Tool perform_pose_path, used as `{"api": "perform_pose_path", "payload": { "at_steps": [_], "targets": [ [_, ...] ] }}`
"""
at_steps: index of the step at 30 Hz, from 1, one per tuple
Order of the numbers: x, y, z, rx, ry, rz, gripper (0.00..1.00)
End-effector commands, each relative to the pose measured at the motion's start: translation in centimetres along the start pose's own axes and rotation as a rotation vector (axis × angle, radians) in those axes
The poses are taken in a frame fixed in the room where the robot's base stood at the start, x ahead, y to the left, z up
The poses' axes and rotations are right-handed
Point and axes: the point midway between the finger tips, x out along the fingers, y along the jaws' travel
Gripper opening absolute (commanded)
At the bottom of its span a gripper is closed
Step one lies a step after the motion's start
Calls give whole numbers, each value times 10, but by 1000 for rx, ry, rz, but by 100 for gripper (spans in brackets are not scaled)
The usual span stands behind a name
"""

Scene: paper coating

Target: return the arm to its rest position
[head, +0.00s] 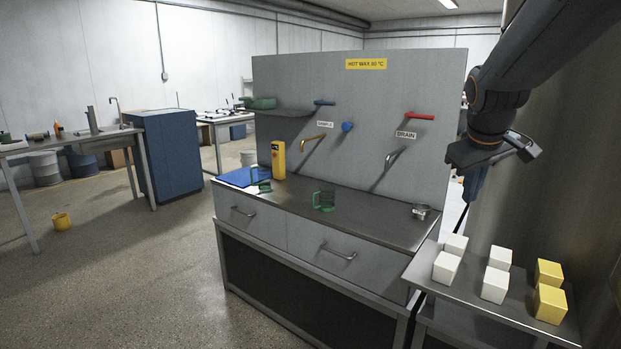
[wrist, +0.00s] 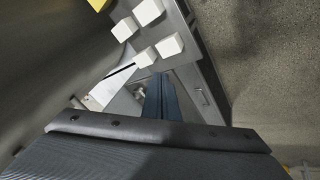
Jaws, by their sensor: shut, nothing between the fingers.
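My arm (head: 510,85) comes in from the upper right of the head view and hangs over the right end of the bench. My gripper (head: 472,187) points down there, above and behind the side shelf, apart from everything. In the wrist view its blue fingers (wrist: 160,98) are together with nothing between them. No object is held.
The side shelf (head: 420,262) carries white and yellow blocks (head: 497,256). Taps stick out of the grey panel (head: 300,75).

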Motion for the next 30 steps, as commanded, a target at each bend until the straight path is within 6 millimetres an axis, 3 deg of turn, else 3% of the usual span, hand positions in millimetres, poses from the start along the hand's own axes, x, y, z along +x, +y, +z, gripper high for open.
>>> {"api": "perform_pose_path", "payload": {
  "at_steps": [1, 6, 12, 15, 18, 30],
  "targets": [
    [13, -32, 17, 13, -31, -43, 0],
    [44, -125, 83, 84, -142, -162, 0],
    [56, -209, 167, 164, -283, -248, 0],
    [57, -232, 198, 191, -332, -267, 0],
    [56, -245, 215, 208, -362, -275, 0],
    [56, -248, 221, 214, -372, -278, 0]
  ]
}}
